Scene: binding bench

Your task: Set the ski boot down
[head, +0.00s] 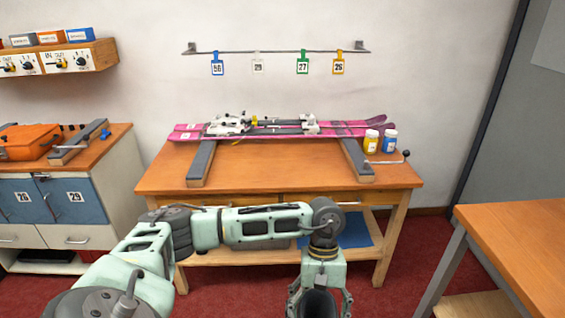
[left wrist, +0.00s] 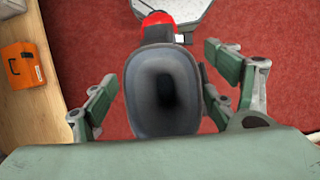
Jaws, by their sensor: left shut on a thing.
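The ski boot (left wrist: 162,90) has a dark grey cuff, seen from above into its opening, and a red part at the far end in the left wrist view. My left gripper (left wrist: 165,88) has its fingers on either side of the cuff and is shut on it. In the head view the gripper (head: 319,295) hangs at the bottom edge, in front of the bench. There only the dark top of the boot (head: 318,305) shows; the rest is cut off. The boot is over the red floor, clear of the bench top. My right gripper is not in view.
The wooden bench (head: 270,178) carries pink skis (head: 345,131) across two grey-topped supports, and yellow and blue jars (head: 389,140) at right. Its front middle is bare. Another wooden table (head: 520,235) stands at right with a clear top. An orange case (head: 28,141) sits on the left cabinet.

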